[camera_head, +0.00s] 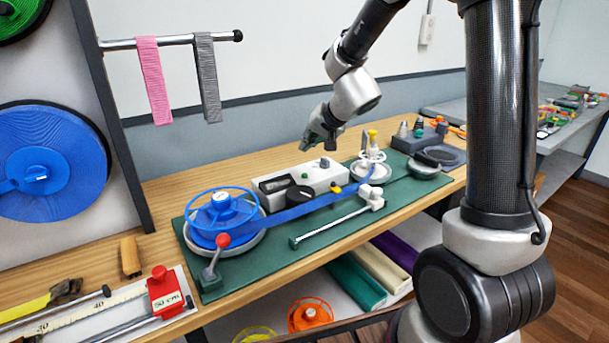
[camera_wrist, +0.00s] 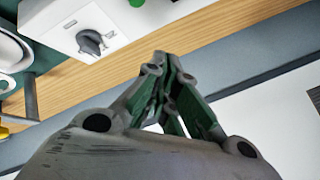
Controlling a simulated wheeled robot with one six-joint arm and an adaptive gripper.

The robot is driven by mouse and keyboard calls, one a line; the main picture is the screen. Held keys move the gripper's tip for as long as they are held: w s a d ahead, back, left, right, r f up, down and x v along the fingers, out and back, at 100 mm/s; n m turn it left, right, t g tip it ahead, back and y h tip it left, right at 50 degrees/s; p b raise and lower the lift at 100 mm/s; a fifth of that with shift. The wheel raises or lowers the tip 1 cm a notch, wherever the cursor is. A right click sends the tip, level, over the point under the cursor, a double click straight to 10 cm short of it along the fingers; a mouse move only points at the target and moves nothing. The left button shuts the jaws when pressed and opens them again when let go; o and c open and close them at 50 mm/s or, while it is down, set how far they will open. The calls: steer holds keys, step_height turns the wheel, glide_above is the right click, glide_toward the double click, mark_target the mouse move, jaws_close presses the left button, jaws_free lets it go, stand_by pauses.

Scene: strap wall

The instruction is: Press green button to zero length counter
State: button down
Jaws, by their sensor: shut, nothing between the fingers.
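The white counter box (camera_head: 335,178) stands on the green mat behind the blue strap. A small green button (camera_head: 306,176) shows on its top, with a dark knob (camera_head: 324,163) beside it. My gripper (camera_head: 313,147) is above and behind the box, apart from it, with its green-padded fingers shut and empty. In the wrist view the fingertips (camera_wrist: 161,58) meet over the wooden bench, beside the box (camera_wrist: 70,18). The dark knob (camera_wrist: 91,42) and a green button (camera_wrist: 137,3) show at the top of that view, the button cut by the frame edge.
A blue strap (camera_head: 300,208) runs from the blue reel (camera_head: 222,210) to a white spindle (camera_head: 370,170) on the mat (camera_head: 270,262). A red-knobbed lever (camera_head: 210,272) stands at the front left. Pink (camera_head: 154,80) and grey straps hang on a rod. The bench behind the box is clear.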

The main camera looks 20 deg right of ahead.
mark_target(307, 175)
steer(key=shift+f, duration=3)
steer(key=shift+f, duration=0.15)
steer(key=shift+f, duration=0.25)
steer(key=shift+f, duration=0.5)
steer(key=shift+r, duration=0.95)
steer(key=shift+r, duration=2.5)
